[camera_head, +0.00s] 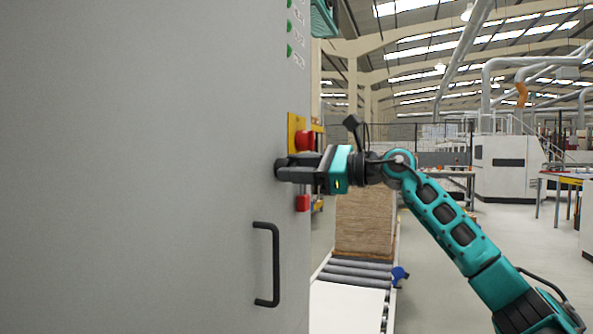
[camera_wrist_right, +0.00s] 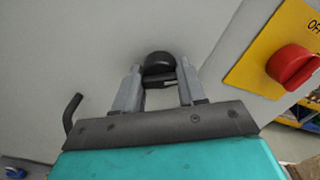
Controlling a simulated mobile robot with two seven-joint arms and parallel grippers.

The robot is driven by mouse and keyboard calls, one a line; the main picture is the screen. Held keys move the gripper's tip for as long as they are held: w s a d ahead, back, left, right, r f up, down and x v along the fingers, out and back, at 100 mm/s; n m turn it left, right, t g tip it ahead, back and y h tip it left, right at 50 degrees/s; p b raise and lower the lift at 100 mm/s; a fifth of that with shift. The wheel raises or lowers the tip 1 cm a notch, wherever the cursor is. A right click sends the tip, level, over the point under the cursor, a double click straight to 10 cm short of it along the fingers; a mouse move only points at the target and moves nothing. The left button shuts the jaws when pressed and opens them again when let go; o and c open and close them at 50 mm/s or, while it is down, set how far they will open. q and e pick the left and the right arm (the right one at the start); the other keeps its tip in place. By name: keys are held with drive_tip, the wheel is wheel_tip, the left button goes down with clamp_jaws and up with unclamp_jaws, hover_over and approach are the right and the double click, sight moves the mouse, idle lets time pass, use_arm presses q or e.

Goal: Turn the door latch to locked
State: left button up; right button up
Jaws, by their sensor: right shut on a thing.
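The door (camera_head: 150,170) is a large grey panel that fills the left of the head view. The door latch (camera_wrist_right: 158,63) is a small round black knob with a bar on the door face in the right wrist view. My right gripper (camera_head: 284,172) reaches the door from the right, above the door handle. In the right wrist view its two grey fingers (camera_wrist_right: 159,75) are on either side of the latch and shut on it. The fingers hide part of the latch, and its exact turn angle is hard to tell. My left gripper is not in view.
A black bar handle (camera_head: 275,265) sits on the door below the latch. A red knob (camera_wrist_right: 292,66) on a yellow plate (camera_wrist_right: 250,60) is close to the right. A roller conveyor (camera_head: 355,272) with a stack of boards (camera_head: 363,222) stands beyond the door edge.

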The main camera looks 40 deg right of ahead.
drive_tip(key=n+b, duration=0.1)
drive_tip(key=n, duration=1)
drive_tip(key=shift+s+a+n+b, duration=0.1)
drive_tip(key=shift+a+n+b, duration=0.05)
drive_tip(key=shift+n+b, duration=0.25)
drive_tip(key=shift+f, duration=0.1)
drive_tip(key=o, duration=0.8)
drive_tip(key=shift+c, duration=0.2)
drive_tip(key=shift+o, duration=1.4)
drive_tip(key=shift+a, duration=0.1)
